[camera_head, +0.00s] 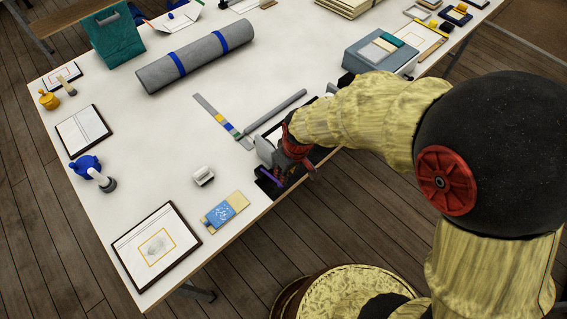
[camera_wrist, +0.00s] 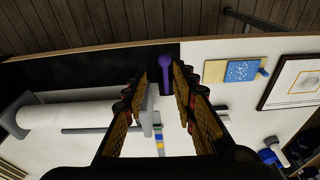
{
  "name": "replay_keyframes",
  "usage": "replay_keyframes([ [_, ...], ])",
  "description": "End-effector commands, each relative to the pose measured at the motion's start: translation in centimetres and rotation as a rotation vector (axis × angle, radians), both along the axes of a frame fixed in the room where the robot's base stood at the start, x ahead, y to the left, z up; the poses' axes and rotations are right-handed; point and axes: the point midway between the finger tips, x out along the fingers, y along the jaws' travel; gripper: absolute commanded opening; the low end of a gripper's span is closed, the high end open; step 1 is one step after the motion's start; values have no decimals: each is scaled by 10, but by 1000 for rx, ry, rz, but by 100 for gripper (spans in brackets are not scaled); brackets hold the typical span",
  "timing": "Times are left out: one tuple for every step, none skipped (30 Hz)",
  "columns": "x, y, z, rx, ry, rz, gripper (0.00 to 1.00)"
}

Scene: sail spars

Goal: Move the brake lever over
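A purple lever (camera_head: 271,177), which I take to be the brake lever, stands at the table's front edge on a dark base plate (camera_head: 266,187). In the wrist view the lever (camera_wrist: 166,72) shows between my fingertips, with a narrow gap visible on each side. My gripper (camera_head: 287,168) is low over the plate, pointing down; in the wrist view its fingers (camera_wrist: 167,80) are apart, one on either side of the lever. Contact cannot be made out. A grey upright block (camera_head: 265,148) stands beside the lever, and my gripper hides part of the mechanism.
A grey rod (camera_head: 275,113) and a striped colour strip (camera_head: 222,121) lie behind my gripper. A blue and tan card (camera_head: 225,212) and a framed picture (camera_head: 156,247) lie to the left. A grey box (camera_head: 381,53) stands to the right.

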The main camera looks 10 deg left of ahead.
Motion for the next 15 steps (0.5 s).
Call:
replay_keyframes([
  [-3,6,-3,-6,9,22,27],
  [-3,8,-6,-7,10,29,27],
  [-4,10,-10,-8,12,36,27],
  [-4,11,-12,-9,12,40,27],
  [-4,12,-14,-9,12,42,27],
  [-3,13,-17,-10,13,44,27],
  [-3,13,-20,-10,13,44,27],
  [-3,13,-23,-10,13,44,27],
  [-3,13,-27,-10,13,43,27],
  [-3,14,-31,-11,14,43,27],
  [-2,14,-35,-11,14,43,27],
  [-2,14,-40,-11,14,43,27],
  [-2,15,-44,-11,14,43,27],
  [-1,15,-48,-10,13,43,27],
  [0,16,-54,-10,13,43,27],
])
